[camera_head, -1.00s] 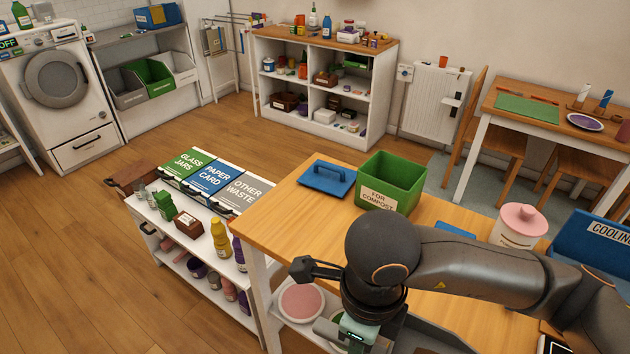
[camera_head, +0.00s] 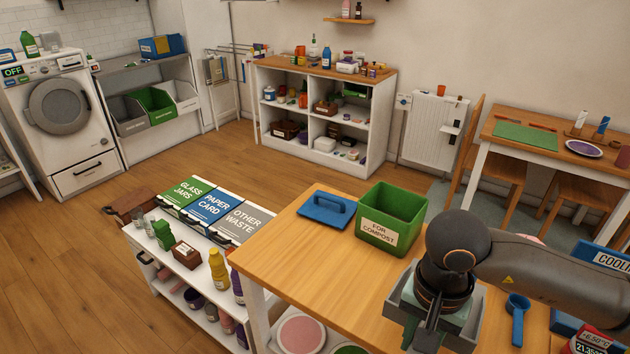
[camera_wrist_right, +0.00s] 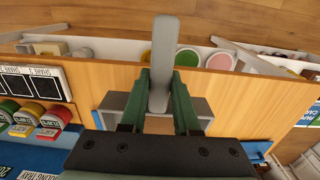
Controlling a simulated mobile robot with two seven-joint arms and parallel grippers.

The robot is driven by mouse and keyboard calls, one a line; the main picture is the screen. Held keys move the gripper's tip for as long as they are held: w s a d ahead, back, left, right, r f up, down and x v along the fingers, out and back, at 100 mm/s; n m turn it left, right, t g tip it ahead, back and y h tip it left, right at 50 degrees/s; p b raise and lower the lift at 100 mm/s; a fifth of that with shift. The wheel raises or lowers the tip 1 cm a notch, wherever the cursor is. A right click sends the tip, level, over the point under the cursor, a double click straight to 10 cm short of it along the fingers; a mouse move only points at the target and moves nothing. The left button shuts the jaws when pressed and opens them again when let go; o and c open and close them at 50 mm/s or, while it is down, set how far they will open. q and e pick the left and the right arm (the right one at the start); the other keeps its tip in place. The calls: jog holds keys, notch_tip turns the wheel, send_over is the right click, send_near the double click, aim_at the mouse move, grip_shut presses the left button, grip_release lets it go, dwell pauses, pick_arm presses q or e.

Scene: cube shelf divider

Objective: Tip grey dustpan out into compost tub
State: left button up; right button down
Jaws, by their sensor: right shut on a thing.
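The green compost tub (camera_head: 378,234), labelled "FOR COMPOST", stands upright and open on the wooden table; I cannot see its floor. My right gripper (camera_head: 436,338) is shut on the grey dustpan (camera_head: 405,303), in front of and to the right of the tub, apart from it. In the right wrist view the gripper (camera_wrist_right: 158,88) has the dustpan's grey handle (camera_wrist_right: 161,55) between its fingers, and parts of the pan (camera_wrist_right: 116,101) show beyond them. The dustpan's contents are hidden by my wrist. My left gripper is not in view.
A blue lid with a handle (camera_head: 326,210) lies left of the tub. The table top (camera_head: 320,262) in front of the tub is clear. Labelled waste bins (camera_head: 212,208) stand left.

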aim_at(465, 344)
jog(key=d+n, duration=0.1)
jog(key=n, duration=0.1)
jog(key=w+d+n, duration=0.1)
jog(key=d+n, duration=0.2)
jog(key=n, duration=0.1)
jog(key=shift+w+d+r+n, duration=0.15)
jog(key=shift+w+r+n, duration=0.1)
jog(key=shift+w+n, duration=0.15)
jog(key=shift+w+d, duration=0.1)
